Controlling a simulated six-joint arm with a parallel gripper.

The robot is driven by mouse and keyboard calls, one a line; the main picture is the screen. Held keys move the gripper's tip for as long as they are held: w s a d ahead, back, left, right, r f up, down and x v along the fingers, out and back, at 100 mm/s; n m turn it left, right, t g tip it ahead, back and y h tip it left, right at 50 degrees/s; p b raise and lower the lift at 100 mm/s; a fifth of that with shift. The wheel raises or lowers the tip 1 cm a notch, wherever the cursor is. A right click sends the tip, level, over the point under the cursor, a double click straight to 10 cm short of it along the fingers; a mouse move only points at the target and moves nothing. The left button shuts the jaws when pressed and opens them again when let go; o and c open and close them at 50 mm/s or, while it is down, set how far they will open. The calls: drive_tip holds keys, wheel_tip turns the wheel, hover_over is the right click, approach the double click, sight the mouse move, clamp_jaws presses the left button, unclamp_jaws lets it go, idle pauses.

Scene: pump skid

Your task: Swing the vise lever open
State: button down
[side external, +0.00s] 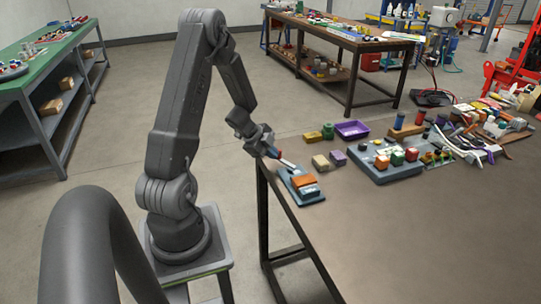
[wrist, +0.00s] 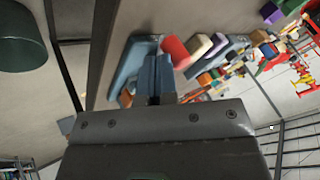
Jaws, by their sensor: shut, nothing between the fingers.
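The vise (side external: 291,192) is a blue-grey base with an orange block on top, near the table's left corner in the side external view. I cannot tell whether the fingers touch the handle.
Yellow and purple blocks (side external: 320,162), green pieces (side external: 328,131) and a purple tray (side external: 352,129) are beyond the vise. A grey board with several coloured parts (side external: 378,173) stands to its right. The table front (side external: 420,240) is bare.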

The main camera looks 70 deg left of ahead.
drive_tip(key=w+m+h, duration=0.1)
drive_tip(key=a+m+h, duration=0.1)
drive_tip(key=m, duration=0.1)
drive_tip(key=shift+w+a+g, duration=0.3)
drive_tip(key=shift+w, duration=0.05)
drive_tip(key=m, duration=0.1)
drive_tip(key=w+m+h, duration=0.1)
drive_tip(key=shift+w+a+m+g, duration=0.3)
drive_tip(key=shift+m+g, duration=0.1)
drive_tip(key=shift+w+a, duration=0.2)
drive_tip(key=shift+w, duration=1.6)
drive_tip(key=shift+s, duration=0.1)
drive_tip(key=s, duration=0.1)
drive_tip(key=s+a, duration=0.1)
drive_tip(key=s, duration=0.1)
drive_tip(key=s+a+r, duration=0.1)
drive_tip(key=shift+s+a, duration=0.15)
drive_tip(key=shift+a, duration=0.1)
drive_tip(key=s+a+r, duration=0.2)
drive_tip(key=a+r, duration=0.2)
drive_tip(key=r, duration=0.3)
drive_tip(key=shift+s+a, duration=0.25)
drive_tip(key=shift+a, duration=0.1)
